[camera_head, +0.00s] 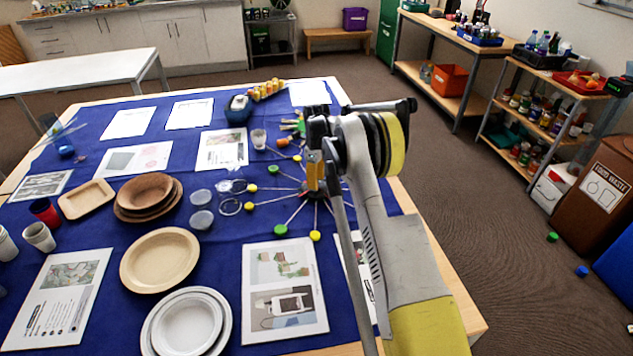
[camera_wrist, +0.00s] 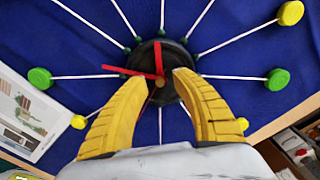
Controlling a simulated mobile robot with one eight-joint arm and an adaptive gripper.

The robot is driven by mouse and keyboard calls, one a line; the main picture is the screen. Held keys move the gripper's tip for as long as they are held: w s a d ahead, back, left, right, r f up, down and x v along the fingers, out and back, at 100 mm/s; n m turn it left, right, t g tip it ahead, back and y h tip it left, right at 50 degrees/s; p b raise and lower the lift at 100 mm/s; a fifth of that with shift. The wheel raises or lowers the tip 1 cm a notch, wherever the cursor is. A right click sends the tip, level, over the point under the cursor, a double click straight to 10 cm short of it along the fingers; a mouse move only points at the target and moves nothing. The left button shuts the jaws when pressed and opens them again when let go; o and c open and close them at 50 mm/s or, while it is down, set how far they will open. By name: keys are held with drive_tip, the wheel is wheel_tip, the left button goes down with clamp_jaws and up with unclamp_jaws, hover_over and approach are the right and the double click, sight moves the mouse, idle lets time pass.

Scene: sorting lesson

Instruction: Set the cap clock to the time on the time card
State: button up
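The cap clock has a black hub (camera_wrist: 146,54) with white spokes ending in green and yellow caps, such as a green cap (camera_wrist: 278,79) and a yellow cap (camera_wrist: 290,13). In the head view its hub is mostly hidden by my gripper (camera_head: 313,178); a yellow cap (camera_head: 315,236) shows. One red hand (camera_wrist: 127,71) points left and another red hand (camera_wrist: 158,57) points up in the wrist view. A thin red strip runs down-left. My gripper (camera_wrist: 162,80) is open, its yellow fingertips apart over the hub, either side of the brass centre. I cannot identify the time card.
A picture card (camera_head: 285,290) lies in front of the clock, and another card (camera_head: 362,270) is partly hidden by my arm. Bowls and a plate (camera_head: 160,260) stand left. Clear lids (camera_head: 201,219) and a cup (camera_head: 258,139) lie near the clock. Two caps are on the floor (camera_head: 520,285).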

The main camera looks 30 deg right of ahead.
clamp_jaws()
drive_tip(key=shift+n, duration=0.4)
idle(0.5)
drive_tip(key=n, duration=0.5)
drive_tip(key=shift+n+p, duration=0.3)
drive_tip(key=shift+p, duration=0.05)
drive_tip(key=n, duration=1.3)
drive_tip(key=shift+n+p, duration=0.3)
drive_tip(key=shift+p, duration=0.05)
drive_tip(key=n, duration=0.5)
drive_tip(key=shift+n, duration=0.4)
drive_tip(key=shift+n, duration=0.3)
